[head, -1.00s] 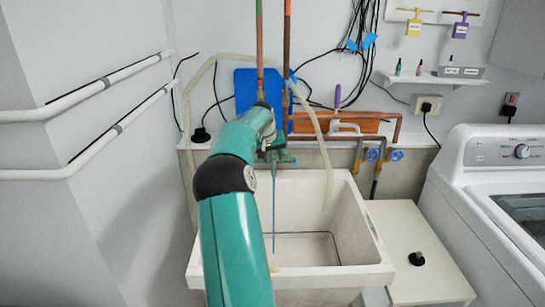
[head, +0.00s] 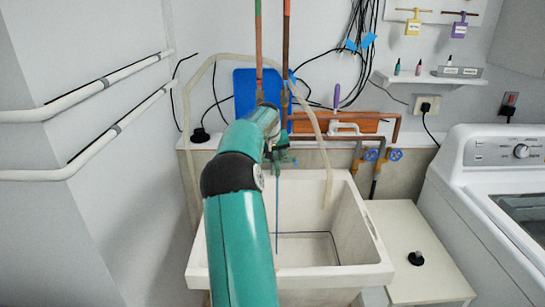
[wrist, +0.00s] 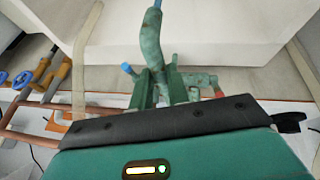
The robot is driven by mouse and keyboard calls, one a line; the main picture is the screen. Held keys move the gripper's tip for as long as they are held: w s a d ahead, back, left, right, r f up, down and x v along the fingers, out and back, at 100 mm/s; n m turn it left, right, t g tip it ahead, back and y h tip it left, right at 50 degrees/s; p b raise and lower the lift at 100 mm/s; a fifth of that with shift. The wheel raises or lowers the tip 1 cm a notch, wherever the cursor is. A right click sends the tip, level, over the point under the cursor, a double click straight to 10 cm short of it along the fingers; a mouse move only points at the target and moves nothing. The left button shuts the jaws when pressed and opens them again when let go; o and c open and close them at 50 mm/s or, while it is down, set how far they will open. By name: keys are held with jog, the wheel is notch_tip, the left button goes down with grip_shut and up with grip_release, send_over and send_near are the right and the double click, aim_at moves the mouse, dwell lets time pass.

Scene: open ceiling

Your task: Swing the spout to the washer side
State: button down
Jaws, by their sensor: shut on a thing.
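The spout (wrist: 152,42) is a mottled green pipe that reaches out over the sink in the wrist view. My gripper (wrist: 160,80) has its dark green fingers on either side of the spout's base end and is shut on it. In the head view the tap (head: 283,157) shows just past the end of my arm, partly hidden by it. A thin blue stream (head: 277,215) hangs below it into the white sink (head: 359,240). The washer (head: 470,200) stands at the right, beyond a low white cabinet.
Copper pipes (head: 287,60) rise behind the tap. Blue-handled valves (head: 394,155) sit on the wall to its right. A pale hose (head: 327,165) hangs into the sink. A black knob (head: 416,258) stands on the white cabinet top (head: 395,225). White pipes (head: 100,92) run along the left wall.

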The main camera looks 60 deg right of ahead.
jog(key=s+d+n+t+y, duration=0.1)
jog(key=s+d+n+t, duration=0.1)
jog(key=s+d+n, duration=0.3)
jog(key=shift+s+d+n+t, duration=0.25)
jog(key=shift+d+n+t, duration=0.25)
jog(key=shift+n, duration=0.6)
jog(key=shift+d, duration=0.1)
jog(key=c, duration=1.3)
grip_release()
jog(key=shift+c, duration=0.2)
jog(key=shift+r, duration=0.1)
jog(key=v, duration=1.3)
jog(key=shift+r, duration=0.35)
